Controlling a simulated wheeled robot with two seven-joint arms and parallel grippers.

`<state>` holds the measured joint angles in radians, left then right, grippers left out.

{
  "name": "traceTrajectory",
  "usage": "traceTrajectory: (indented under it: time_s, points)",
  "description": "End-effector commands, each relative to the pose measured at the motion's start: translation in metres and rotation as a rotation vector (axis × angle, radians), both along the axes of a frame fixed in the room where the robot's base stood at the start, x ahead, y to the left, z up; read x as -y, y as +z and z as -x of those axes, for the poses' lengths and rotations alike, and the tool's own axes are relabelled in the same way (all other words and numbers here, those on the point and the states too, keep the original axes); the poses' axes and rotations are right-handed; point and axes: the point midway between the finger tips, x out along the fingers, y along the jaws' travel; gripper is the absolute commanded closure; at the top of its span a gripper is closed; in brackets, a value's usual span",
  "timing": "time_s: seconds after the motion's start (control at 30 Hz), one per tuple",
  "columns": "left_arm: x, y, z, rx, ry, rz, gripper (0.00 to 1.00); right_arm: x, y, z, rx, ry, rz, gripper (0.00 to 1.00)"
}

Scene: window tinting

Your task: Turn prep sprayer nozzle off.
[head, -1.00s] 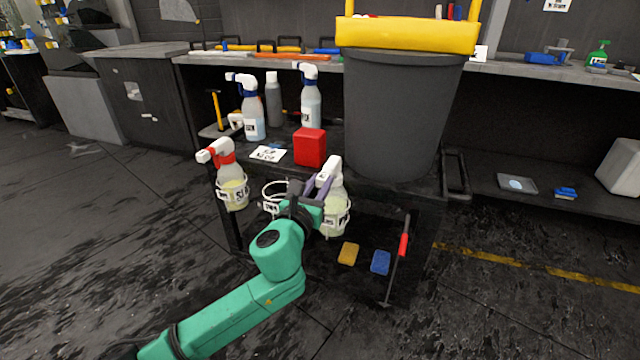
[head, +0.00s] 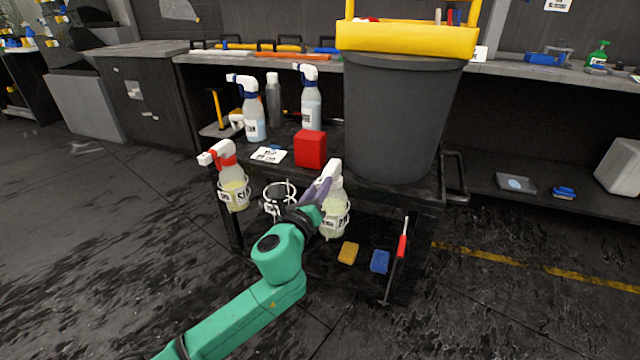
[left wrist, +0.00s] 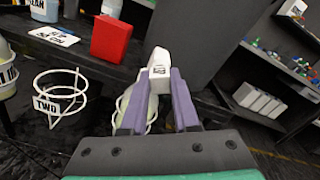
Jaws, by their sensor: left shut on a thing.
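A spray bottle with a white head (head: 333,207) and pale yellow liquid hangs in a white wire ring at the cart's front; its label is too small to read. My left gripper (head: 325,187) has its purple fingers around the bottle's white head, with the green arm coming from below. In the left wrist view the white nozzle head (left wrist: 158,66) sits between the two purple fingers (left wrist: 159,85), which are closed on it. The fingers hide much of the bottle. Whether the nozzle is on or off cannot be told. My right gripper is not in view.
An empty wire ring (head: 279,203) labelled "TWO" in the wrist view is left of it, then a red-headed sprayer (head: 233,186). A red block (head: 310,150), white-headed bottles (head: 253,118) and a large grey bin (head: 392,125) stand on the cart. Sponges (head: 348,252) are below.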

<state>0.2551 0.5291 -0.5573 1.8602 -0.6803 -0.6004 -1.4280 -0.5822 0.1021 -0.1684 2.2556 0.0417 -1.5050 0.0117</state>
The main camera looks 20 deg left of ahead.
Motion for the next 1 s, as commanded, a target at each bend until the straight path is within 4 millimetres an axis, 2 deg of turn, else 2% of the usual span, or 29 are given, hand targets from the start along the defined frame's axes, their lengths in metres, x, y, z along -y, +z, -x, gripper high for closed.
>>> traceTrajectory:
  time_s: [0.5, 1.0]
  points:
    - [-0.001, 0.0, 0.0, -0.032, 0.001, 0.49, 1.0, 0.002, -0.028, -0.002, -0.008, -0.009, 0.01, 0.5]
    - [-0.001, -0.001, 0.0, -0.062, 0.002, 0.965, 1.0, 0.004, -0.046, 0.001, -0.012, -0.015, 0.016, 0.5]
